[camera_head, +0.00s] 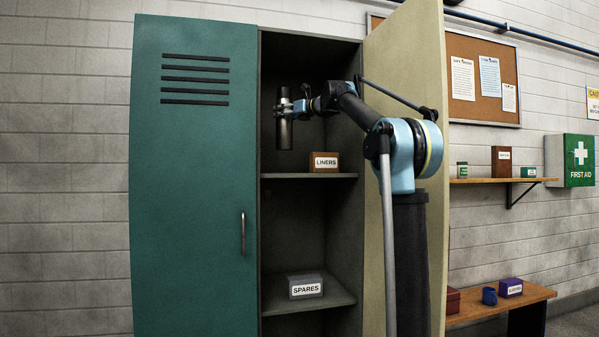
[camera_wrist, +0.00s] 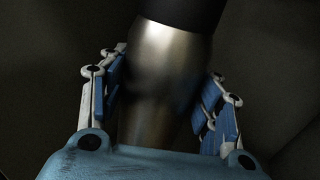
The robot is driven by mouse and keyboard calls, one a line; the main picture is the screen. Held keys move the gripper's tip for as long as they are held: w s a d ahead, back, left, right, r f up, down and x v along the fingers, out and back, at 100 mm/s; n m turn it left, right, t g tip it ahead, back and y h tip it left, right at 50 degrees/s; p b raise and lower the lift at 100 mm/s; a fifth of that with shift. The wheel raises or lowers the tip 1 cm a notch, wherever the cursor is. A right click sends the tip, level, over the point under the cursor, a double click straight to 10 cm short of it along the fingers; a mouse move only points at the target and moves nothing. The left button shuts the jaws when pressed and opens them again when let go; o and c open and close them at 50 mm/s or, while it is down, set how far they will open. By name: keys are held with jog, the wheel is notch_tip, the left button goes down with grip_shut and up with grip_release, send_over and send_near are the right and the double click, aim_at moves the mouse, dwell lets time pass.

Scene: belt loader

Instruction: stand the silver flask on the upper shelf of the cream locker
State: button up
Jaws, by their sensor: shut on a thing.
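The silver flask (camera_head: 285,137) hangs roughly upright in the upper opening of the locker. My gripper (camera_head: 286,108) is shut on it around its upper-middle part; in the wrist view the silver body (camera_wrist: 168,62) sits between both blue-padded fingers, with a black end at the top. The locker's cream door (camera_head: 405,60) stands wide open on the right. The upper shelf (camera_head: 280,176) shows below the flask, with a visible gap between the flask's bottom and the shelf. How deep the flask is inside the locker is hard to tell.
A brown LINERS box (camera_head: 324,162) stands on the upper shelf, right of the flask; the shelf's left part looks bare. A grey SPARES box (camera_head: 305,286) sits on the lower shelf. A teal door (camera_head: 195,190) is shut at left. My arm passes before the open door.

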aim_at(291, 135)
jog(key=f, duration=0.5)
jog(key=shift+w+d+f, duration=0.2)
jog(key=shift+d+f, duration=0.1)
jog(key=shift+f, duration=2.1)
jog(key=o, duration=1.5)
jog(key=v, duration=1.2)
jog(key=shift+s, duration=0.1)
